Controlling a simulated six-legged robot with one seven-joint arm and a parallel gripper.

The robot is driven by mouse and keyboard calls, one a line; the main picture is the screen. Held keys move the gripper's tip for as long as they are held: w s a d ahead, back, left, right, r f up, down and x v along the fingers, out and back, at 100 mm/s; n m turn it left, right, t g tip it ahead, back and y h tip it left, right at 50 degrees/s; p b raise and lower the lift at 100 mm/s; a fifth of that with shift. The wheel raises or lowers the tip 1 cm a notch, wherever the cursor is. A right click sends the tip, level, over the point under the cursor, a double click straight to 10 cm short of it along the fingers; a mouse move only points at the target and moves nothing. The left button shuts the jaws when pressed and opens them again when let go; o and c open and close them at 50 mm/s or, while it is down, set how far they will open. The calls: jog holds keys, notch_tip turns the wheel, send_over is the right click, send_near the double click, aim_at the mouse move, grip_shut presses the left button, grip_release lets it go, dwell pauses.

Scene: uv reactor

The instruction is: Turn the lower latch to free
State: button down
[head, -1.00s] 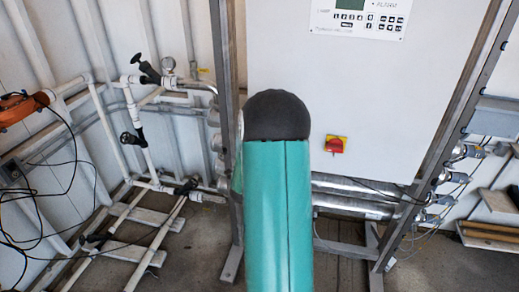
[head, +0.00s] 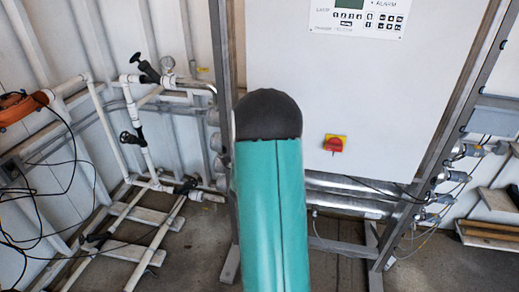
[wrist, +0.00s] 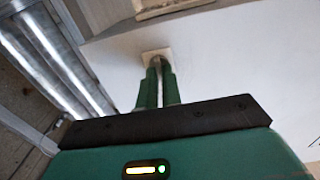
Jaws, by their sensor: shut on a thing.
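In the wrist view, my gripper (wrist: 158,68) reaches up to the white cabinet face with its two green fingers close together. The fingers are shut on the lower latch, which sits at a small pale square plate (wrist: 147,54) near the cabinet's edge. The latch is mostly hidden between the fingertips, so I cannot tell its angle. In the head view, my teal arm covers the gripper and the latch. The white cabinet (head: 390,95) shows behind the arm.
A red and yellow switch (head: 335,144) is on the cabinet to the right of my arm. A control panel (head: 360,17) is above it. Shiny tubes (head: 345,202) run below the cabinet. White pipes (head: 105,125) stand at left, with loose black cables (head: 38,200).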

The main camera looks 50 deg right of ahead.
dwell(0.4)
jog(key=c, duration=1.6)
grip_release()
jog(key=v, duration=1.4)
